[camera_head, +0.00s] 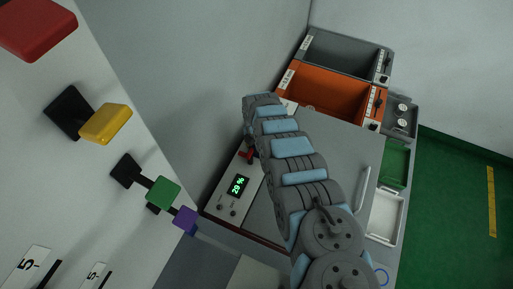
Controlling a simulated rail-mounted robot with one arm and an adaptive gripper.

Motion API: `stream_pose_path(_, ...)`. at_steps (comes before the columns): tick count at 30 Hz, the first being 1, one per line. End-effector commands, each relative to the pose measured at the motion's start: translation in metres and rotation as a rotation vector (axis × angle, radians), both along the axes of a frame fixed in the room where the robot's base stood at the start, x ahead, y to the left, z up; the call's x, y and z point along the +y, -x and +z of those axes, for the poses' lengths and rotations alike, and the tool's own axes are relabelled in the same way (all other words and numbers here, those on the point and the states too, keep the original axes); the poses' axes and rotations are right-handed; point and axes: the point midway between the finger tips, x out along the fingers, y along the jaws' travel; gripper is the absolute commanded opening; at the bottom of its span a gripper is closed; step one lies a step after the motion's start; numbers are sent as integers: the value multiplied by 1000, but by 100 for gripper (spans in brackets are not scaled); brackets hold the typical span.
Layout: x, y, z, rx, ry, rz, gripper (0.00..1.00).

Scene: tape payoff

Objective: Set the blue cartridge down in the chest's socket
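My arm runs from the bottom edge up to the middle of the head view and covers part of the scene. My gripper does not show; I see only arm links. I cannot make out the blue cartridge or a socket. A grey chest-like unit (348,150) stands under and beside my arm. It has a flat grey top, a pale bar handle (365,190) at its right and a panel with a green lit display (238,186) at its left. A small red part (247,153) shows beside my arm, at the panel's upper end.
An orange bin (318,86) and a grey bin (338,47) stand behind the unit. A green tray (394,163) and a white tray (384,219) are at its right. Red, yellow, green and purple blocks stick out from the left wall. Green floor (450,200) is clear at right.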

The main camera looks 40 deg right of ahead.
Motion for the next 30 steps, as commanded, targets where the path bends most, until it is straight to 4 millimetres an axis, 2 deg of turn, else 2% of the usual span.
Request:
stream_pose_path(11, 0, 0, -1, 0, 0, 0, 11)
stream_pose_path(12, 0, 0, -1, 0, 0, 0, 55)
stream_pose_path(15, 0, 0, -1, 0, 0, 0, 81)
stream_pose_path(21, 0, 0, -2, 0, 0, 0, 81)
stream_pose_path(24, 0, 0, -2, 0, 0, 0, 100)
stream_pose_path(30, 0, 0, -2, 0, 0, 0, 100)
